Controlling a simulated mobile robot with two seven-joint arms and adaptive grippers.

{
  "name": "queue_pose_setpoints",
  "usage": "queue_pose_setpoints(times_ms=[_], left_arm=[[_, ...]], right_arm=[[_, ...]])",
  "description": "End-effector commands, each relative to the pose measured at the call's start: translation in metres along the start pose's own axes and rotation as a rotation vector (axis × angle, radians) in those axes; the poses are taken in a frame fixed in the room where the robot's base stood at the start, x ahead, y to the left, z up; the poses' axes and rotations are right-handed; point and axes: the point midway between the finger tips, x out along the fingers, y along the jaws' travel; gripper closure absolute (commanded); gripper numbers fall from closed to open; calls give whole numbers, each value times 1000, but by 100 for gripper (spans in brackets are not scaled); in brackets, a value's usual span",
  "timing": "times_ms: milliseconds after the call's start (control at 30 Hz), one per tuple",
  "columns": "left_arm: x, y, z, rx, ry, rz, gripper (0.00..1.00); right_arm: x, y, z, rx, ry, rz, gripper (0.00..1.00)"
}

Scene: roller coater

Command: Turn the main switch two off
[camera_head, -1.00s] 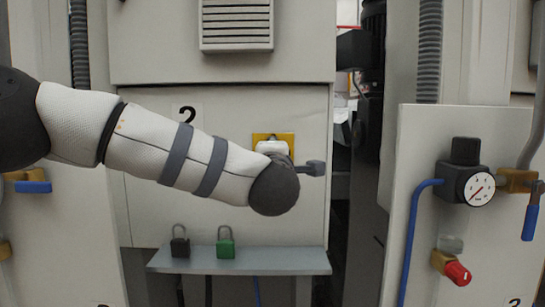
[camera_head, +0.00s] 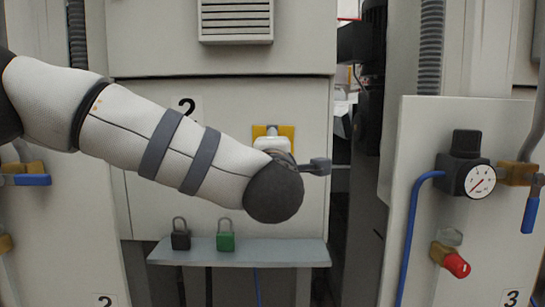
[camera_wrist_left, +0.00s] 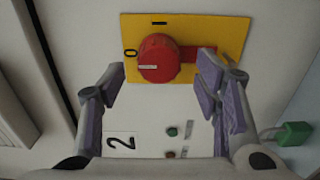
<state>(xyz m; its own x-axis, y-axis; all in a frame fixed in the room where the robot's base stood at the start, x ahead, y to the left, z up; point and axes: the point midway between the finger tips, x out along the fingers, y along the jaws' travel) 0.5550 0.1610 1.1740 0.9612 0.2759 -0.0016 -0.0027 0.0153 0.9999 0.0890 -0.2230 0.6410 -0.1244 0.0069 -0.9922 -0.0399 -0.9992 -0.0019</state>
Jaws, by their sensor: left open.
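The main switch (camera_wrist_left: 158,58) is a red round knob on a yellow plate (camera_wrist_left: 222,30). A red bar extends right from the knob in the left wrist view. A "0" is at the knob's left and a short black mark above it. The yellow plate also shows in the head view (camera_head: 287,131), partly hidden by my left arm. My left gripper (camera_wrist_left: 155,68) is open, its purple-padded fingers to the left and right of the knob. Any contact cannot be told. My right gripper is not in view.
Below my arm, a grey shelf (camera_head: 240,253) has a black padlock (camera_head: 180,240) and a green padlock (camera_head: 225,242). A panel with a pressure gauge (camera_head: 480,181), blue hose and red knob (camera_head: 457,265) stands at the right. A vent (camera_head: 236,20) is above.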

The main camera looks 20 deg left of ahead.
Motion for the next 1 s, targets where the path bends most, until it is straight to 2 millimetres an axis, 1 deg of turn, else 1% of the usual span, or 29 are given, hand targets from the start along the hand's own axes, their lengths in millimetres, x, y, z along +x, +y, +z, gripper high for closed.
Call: queue_pose_setpoints(times_ms=[33,100,200,300,433,667,733,767,833,867,900,933,967,1000], left_arm=[[-14,1,1,2,-4,2,43],[-34,2,1,1,-4,3,43],[-56,1,0,1,-3,2,43],[-70,1,0,0,-2,1,43],[-78,0,0,0,1,1,43],[-78,0,0,0,0,0,43],[-76,-12,1,28,-10,-16,43],[-74,-24,3,58,-23,-33,43],[-69,-70,8,172,-71,-98,43],[-68,-97,10,237,-103,-136,43],[-69,-137,11,331,-154,-194,43],[-72,-168,11,403,-196,-239,43],[-78,-198,9,472,-240,-284,43],[-87,-237,6,560,-302,-346,43]], right_arm=[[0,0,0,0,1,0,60],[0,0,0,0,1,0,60],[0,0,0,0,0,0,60],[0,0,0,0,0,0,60],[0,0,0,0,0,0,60],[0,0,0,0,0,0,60],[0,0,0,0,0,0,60],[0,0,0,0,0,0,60],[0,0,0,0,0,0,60],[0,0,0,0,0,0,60],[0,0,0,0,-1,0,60],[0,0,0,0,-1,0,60],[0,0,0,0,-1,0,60],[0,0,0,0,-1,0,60]])
